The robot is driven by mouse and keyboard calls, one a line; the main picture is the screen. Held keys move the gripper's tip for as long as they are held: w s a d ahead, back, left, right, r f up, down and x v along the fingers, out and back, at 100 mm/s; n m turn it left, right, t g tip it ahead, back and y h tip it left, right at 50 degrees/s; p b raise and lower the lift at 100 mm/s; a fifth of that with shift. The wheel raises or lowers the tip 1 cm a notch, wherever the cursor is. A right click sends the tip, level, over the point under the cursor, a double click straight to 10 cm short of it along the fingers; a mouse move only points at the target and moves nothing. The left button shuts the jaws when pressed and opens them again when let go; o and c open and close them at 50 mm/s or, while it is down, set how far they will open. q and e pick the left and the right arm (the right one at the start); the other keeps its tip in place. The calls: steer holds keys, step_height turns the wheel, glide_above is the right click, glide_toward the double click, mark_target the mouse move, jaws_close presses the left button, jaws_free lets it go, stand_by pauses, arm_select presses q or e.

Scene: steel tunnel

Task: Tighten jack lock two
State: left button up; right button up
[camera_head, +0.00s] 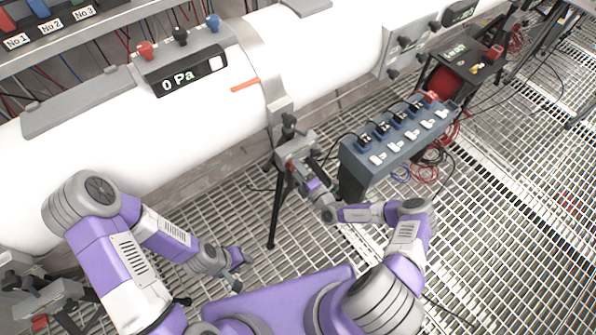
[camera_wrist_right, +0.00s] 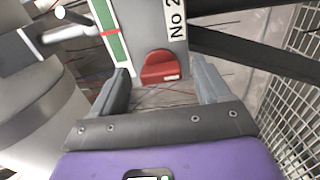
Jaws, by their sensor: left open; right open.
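The jack (camera_head: 291,150) stands on black tripod legs under the white pipe, with a dark knob on top. In the right wrist view its grey body carries a "No 2" label (camera_wrist_right: 177,18) and a green and red scale strip. The red lock (camera_wrist_right: 160,66) sits at the lower end of that body. My right gripper (camera_head: 310,165) is at the jack; its open fingers are on either side of the red lock, and I cannot tell whether they touch it. My left gripper (camera_head: 243,260) is open and empty over the grating, left of the tripod.
A blue-grey box (camera_head: 362,172) with several switches and plugs stands right of the jack. The white pipe (camera_head: 190,120) crosses behind, bearing a "0 Pa" gauge (camera_head: 187,79). Black tripod legs (camera_wrist_right: 255,54) run beside the right gripper. The grating floor (camera_head: 500,220) is open at right.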

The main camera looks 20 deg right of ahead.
steer(key=p+v, duration=0.1)
steer(key=v, duration=0.6)
steer(key=shift+s+p, duration=0.25)
steer(key=shift+p, duration=0.15)
steer(key=shift+d, duration=0.1)
